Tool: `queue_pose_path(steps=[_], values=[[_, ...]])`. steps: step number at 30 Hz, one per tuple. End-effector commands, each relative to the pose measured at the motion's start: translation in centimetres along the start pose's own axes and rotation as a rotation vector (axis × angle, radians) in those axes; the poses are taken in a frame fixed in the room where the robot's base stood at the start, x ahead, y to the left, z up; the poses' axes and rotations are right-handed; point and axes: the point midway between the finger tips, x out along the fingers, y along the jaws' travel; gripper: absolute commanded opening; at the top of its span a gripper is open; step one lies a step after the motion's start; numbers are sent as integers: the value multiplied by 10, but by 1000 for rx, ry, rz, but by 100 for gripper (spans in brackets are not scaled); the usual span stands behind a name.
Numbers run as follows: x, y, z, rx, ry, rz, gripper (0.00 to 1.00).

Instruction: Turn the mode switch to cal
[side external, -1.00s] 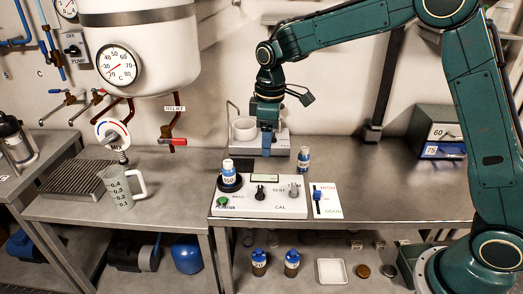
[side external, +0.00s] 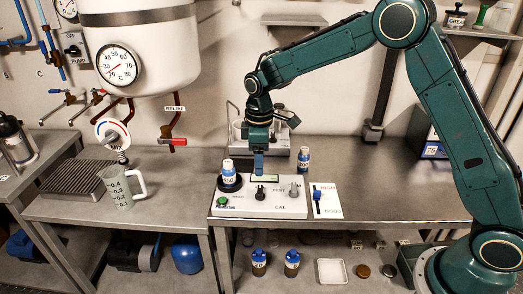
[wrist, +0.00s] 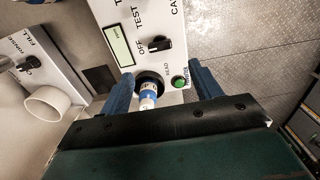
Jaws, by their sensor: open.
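The white control panel (side external: 230,205) lies on the steel bench and carries a black knob (side external: 260,193) and a grey knob (side external: 294,191). TEST and CAL lettering shows between them. In the wrist view the black knob (wrist: 160,44) has OFF and TEST printed beside it, and CAL shows near the top edge. My gripper (side external: 258,168) hangs open above the back of the panel, pointing down. In the wrist view its blue fingers (wrist: 163,86) are spread, apart from the knob.
A blue-labelled bottle (side external: 229,173) stands in a black socket at the panel's left. Another bottle (side external: 304,158) stands behind. The bench right of the slider is clear.

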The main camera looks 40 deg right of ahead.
Motion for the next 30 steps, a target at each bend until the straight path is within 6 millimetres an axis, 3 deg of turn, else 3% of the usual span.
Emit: queue_pose_path(steps=[16,22,30], values=[[82,0,1,0,-2,-2,64],[98,0,0,0,0,0,64],[103,0,0,0,0,0,64]])
